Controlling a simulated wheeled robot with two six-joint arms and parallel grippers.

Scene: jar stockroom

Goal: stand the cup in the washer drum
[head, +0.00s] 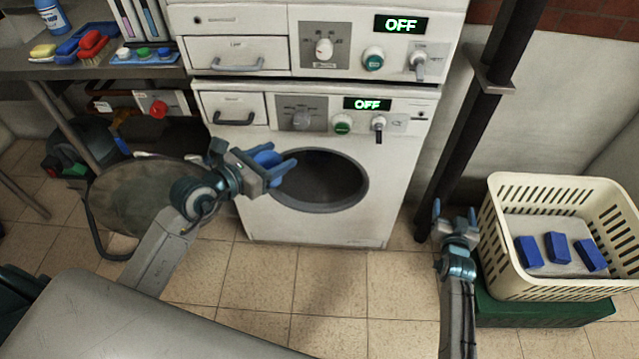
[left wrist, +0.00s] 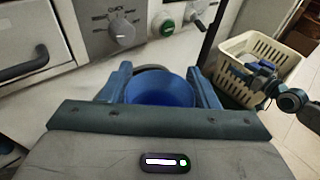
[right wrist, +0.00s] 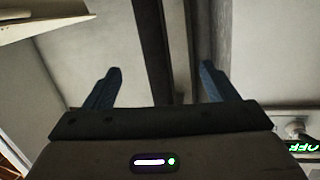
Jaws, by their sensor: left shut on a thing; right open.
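My left gripper (head: 281,168) is shut on a blue cup (head: 265,158), just in front of the lower washer's round opening. The cup also shows between the fingers in the left wrist view (left wrist: 160,89), its open top towards the camera. The washer drum (head: 325,180) is a dark round opening with a grey rim in the white lower machine; its inside is too dark to make out. My right gripper (head: 455,212) is open and empty, left of the cream basket. In the right wrist view nothing is between its fingers (right wrist: 160,85).
A cream basket (head: 505,275) with several blue blocks stands on a green box (head: 545,313) at right. A black post (head: 470,130) rises beside the washer. A round dark-topped thing (head: 145,195) stands at left, behind my left arm. Tiled floor in front is clear.

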